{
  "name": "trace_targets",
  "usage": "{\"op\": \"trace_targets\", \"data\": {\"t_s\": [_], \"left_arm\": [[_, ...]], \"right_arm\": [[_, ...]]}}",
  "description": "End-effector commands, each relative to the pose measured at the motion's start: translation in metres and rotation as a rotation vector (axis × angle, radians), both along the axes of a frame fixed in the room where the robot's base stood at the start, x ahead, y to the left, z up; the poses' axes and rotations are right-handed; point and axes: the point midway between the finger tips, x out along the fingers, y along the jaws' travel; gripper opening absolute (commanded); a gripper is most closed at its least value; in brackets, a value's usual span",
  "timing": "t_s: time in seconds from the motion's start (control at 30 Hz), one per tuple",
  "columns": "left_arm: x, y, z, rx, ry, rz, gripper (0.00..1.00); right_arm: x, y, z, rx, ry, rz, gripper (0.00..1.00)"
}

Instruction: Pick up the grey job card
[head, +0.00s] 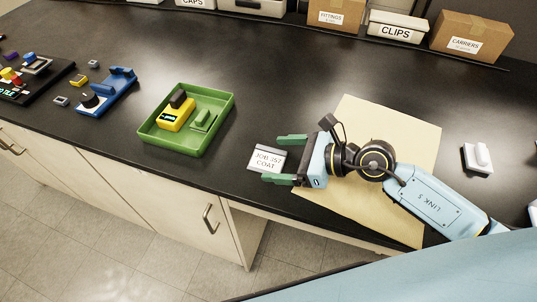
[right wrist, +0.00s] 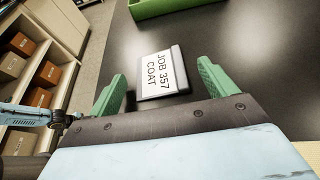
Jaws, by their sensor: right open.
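The grey job card (head: 267,160) reads "JOB 357 COAT" and lies on the black bench near its front edge. My right gripper (head: 284,159) is open, with its green fingers on either side of the card's right part in the head view. In the right wrist view the card (right wrist: 160,73) lies ahead, between the lines of the two green fingertips (right wrist: 162,78), with clear gaps on both sides. I cannot tell how far above the bench the fingers are. My left gripper is not in view.
A green tray (head: 150,139) holding a yellow device (head: 174,119) stands left of the card. A blue fixture (head: 110,94) is farther left. A tan mat (head: 385,115) lies under my right arm. A white block (head: 478,158) is at the right. Boxes line the back.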

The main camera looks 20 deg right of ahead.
Motion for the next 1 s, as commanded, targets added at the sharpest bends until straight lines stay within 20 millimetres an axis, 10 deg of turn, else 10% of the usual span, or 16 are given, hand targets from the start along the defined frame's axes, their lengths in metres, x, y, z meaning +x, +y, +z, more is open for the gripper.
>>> {"op": "trace_targets", "data": {"t_s": [0.33,0.67,1.0], "left_arm": [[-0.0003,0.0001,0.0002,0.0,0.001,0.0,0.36],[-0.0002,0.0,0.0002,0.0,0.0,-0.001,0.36],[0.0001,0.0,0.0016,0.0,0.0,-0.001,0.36]], "right_arm": [[0.0045,0.0072,-0.0037,-0.001,0.001,0.001,0.84],[0.0045,0.0069,-0.0036,-0.001,0.001,0.0,0.41],[0.0046,0.0068,0.0005,-0.001,-0.001,0.0,0.39]]}}
